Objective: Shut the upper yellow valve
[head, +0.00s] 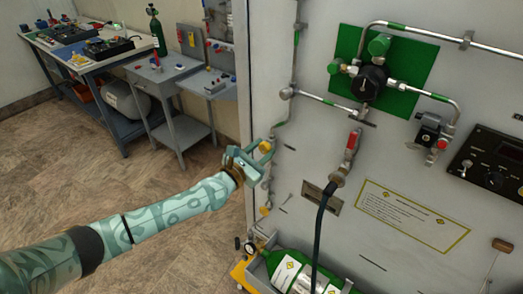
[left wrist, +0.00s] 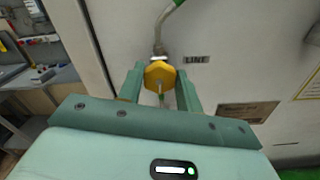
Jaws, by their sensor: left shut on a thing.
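The upper yellow valve (head: 265,147) is on the left edge of the grey panel in the head view, below a thin pipe. In the left wrist view its yellow hexagonal knob (left wrist: 159,74) sits between my two fingers. My left gripper (head: 259,158) is shut on this valve knob; it also shows in the left wrist view (left wrist: 161,88). A lower yellow valve (head: 264,211) is on the panel edge beneath my gripper. My right gripper is in neither view.
A red-handled valve (head: 351,143) with a black hose is to the right on the panel (head: 300,230). Workbenches (head: 150,75) stand at the back left. The floor between is clear.

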